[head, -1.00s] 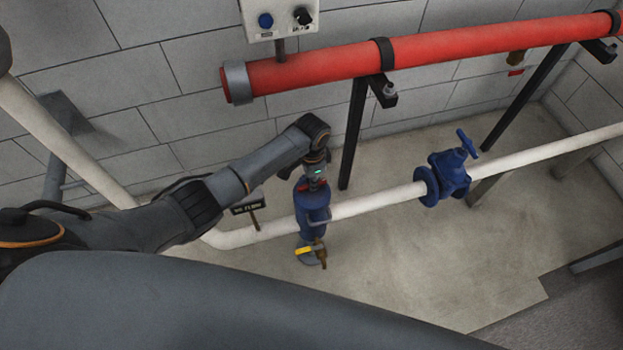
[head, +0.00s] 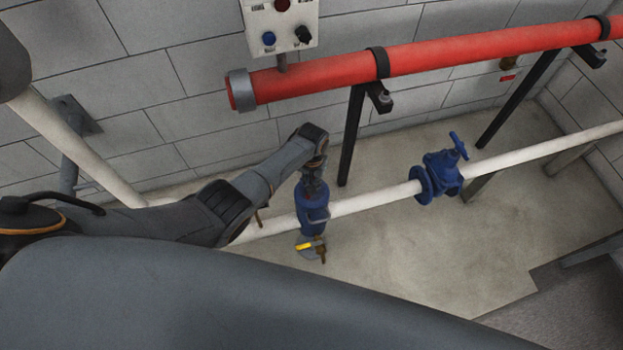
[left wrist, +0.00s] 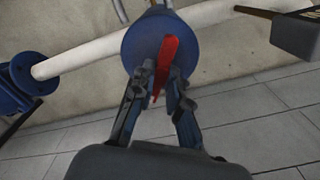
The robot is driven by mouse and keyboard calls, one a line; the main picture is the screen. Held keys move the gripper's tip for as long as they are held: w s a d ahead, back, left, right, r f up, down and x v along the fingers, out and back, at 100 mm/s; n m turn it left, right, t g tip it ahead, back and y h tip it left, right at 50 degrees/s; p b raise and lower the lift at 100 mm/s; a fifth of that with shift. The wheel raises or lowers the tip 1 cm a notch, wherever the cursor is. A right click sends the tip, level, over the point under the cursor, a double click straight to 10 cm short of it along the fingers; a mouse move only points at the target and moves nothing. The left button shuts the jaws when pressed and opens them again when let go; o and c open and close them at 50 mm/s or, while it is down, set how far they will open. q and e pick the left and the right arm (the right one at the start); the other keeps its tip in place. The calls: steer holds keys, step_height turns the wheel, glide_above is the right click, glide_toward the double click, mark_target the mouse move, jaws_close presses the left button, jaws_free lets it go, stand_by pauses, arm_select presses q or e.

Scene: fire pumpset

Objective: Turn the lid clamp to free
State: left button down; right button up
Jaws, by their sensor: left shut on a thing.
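The lid clamp is a red bar (left wrist: 165,65) across the round blue lid (left wrist: 140,45) of a blue pipe housing. In the head view the blue housing (head: 311,205) stands upright in the white pipe, and my left gripper (head: 314,184) is on top of it. In the left wrist view my left gripper (left wrist: 161,75) has its two fingers on either side of the red clamp and is shut on it. In the head view the clamp is hidden by the gripper. My right gripper is not in view.
A small yellow-handled valve (head: 312,247) sits low on the housing. A blue handwheel valve (head: 441,175) is further right on the white pipe (head: 375,200). A red pipe (head: 450,53) on black supports runs behind, below a control box (head: 280,25). The floor at right is clear.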

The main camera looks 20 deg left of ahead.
arm_select(q)
steer(key=n, duration=0.2)
steer(key=n+p, duration=0.1)
steer(key=n, duration=0.1)
steer(key=shift+s+d, duration=0.2)
steer(key=shift+n+p, duration=0.3)
steer(key=shift+n, duration=1)
steer(key=c, duration=1.3)
jaws_free()
steer(key=shift+a, duration=0.1)
steer(key=shift+w+r, duration=0.1)
step_height(320, 180, up, 12)
steer(key=shift+r, duration=0.1)
